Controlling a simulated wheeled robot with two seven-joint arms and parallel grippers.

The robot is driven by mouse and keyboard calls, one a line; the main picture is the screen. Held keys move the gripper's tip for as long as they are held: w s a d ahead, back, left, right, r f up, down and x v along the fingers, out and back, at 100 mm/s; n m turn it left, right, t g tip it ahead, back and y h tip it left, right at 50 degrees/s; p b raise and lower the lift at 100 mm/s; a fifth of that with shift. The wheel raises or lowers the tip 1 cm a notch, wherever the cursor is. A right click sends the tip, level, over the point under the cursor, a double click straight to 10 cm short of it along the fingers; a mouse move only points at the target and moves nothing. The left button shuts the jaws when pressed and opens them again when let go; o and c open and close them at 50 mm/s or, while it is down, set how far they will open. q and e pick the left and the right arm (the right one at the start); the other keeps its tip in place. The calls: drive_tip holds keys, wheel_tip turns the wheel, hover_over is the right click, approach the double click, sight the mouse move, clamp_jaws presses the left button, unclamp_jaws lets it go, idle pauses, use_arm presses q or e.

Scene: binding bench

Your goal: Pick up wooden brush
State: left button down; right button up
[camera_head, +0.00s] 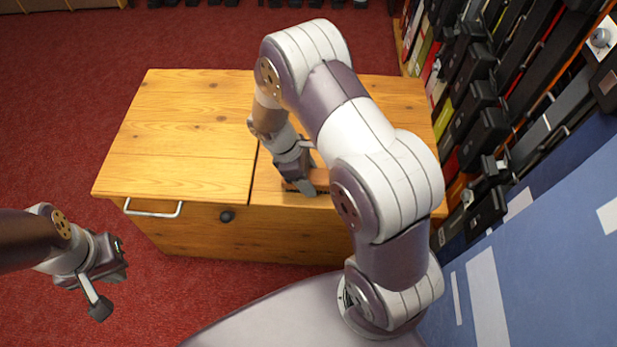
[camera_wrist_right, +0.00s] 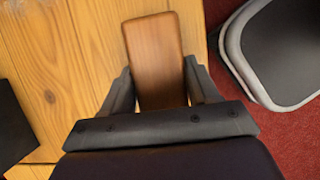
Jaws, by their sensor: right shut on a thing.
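The wooden brush (camera_wrist_right: 155,55) is a reddish-brown block seen from above in the right wrist view, between the two fingers of my right gripper (camera_wrist_right: 162,88). In the head view the brush (camera_head: 320,178) shows partly, with dark bristles beneath, near the front edge of the wooden bench top. My right gripper (camera_head: 302,178) is shut on it. My arm hides part of the brush. I cannot tell whether the bristles touch the bench top. My left gripper (camera_head: 112,288) is off to the left, in front of the bench, with its fingers apart and nothing between them.
The wooden bench (camera_head: 180,130) has a metal handle (camera_head: 153,210) and a dark knob (camera_head: 227,216) on its front. Its left top is clear. A shelf with several dark and coloured binders (camera_head: 475,110) stands close on the right. Red carpet (camera_head: 60,130) lies around the bench.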

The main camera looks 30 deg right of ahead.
sight(317, 175)
drive_tip(key=shift+r+b, duration=0.15)
drive_tip(key=shift+b, duration=0.15)
wheel_tip(317, 175, up, 5)
drive_tip(key=p, duration=0.3)
drive_tip(key=s+a+r+p, duration=0.3)
drive_tip(key=s+a+r, duration=0.3)
drive_tip(key=s+a, duration=0.2)
drive_tip(key=shift+s+p, duration=0.25)
drive_tip(key=shift+p, duration=0.1)
drive_tip(key=shift+r, duration=0.1)
